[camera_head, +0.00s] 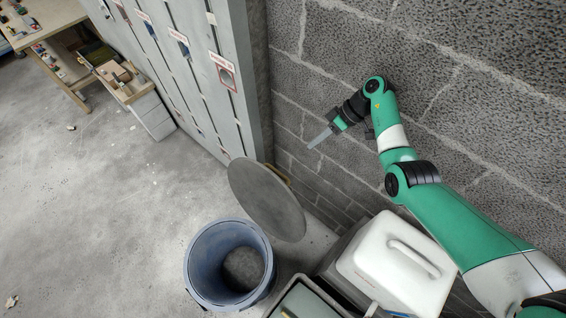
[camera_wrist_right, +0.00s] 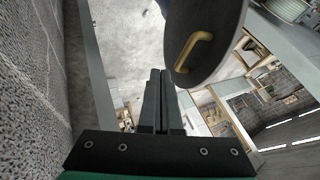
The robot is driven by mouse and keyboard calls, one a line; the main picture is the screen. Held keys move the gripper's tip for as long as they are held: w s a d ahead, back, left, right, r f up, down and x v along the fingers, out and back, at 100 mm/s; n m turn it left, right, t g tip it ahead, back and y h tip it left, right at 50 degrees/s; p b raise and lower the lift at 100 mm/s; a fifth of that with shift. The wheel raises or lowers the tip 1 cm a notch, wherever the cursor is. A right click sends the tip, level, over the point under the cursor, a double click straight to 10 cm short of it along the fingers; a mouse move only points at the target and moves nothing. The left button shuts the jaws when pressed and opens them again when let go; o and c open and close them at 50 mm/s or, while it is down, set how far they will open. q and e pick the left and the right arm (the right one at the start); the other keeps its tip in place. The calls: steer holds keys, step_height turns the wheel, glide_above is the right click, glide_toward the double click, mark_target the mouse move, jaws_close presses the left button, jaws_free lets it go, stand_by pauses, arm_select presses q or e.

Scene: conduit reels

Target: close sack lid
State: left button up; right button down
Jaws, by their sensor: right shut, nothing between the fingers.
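A blue round bin (camera_head: 197,270) stands on the floor at the lower middle, with its mouth uncovered. Its round grey lid (camera_head: 265,200) stands tilted up at the bin's back edge, towards the wall. A yellow handle (camera_wrist_right: 193,50) is on the lid's outer face, seen in the right wrist view with the lid (camera_wrist_right: 222,40). My right gripper (camera_head: 313,144) is shut and empty, in front of the block wall. It is above and to the right of the lid in the head view and apart from it. My left gripper is not in view.
A white lid with a grip (camera_head: 385,262) and an open grey-green container (camera_head: 302,300) stand right of the bin. Grey lockers (camera_head: 190,60) and a block wall (camera_head: 440,60) bound the back. The floor (camera_head: 80,220) at left is mostly clear.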

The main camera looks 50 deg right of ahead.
steer(key=w+a+f+b, duration=0.2)
steer(key=w+a+f, duration=0.1)
steer(key=a+f, duration=0.4)
steer(key=shift+w+a+f, duration=0.15)
steer(key=shift+w+a, duration=0.2)
steer(key=shift+a, duration=0.55)
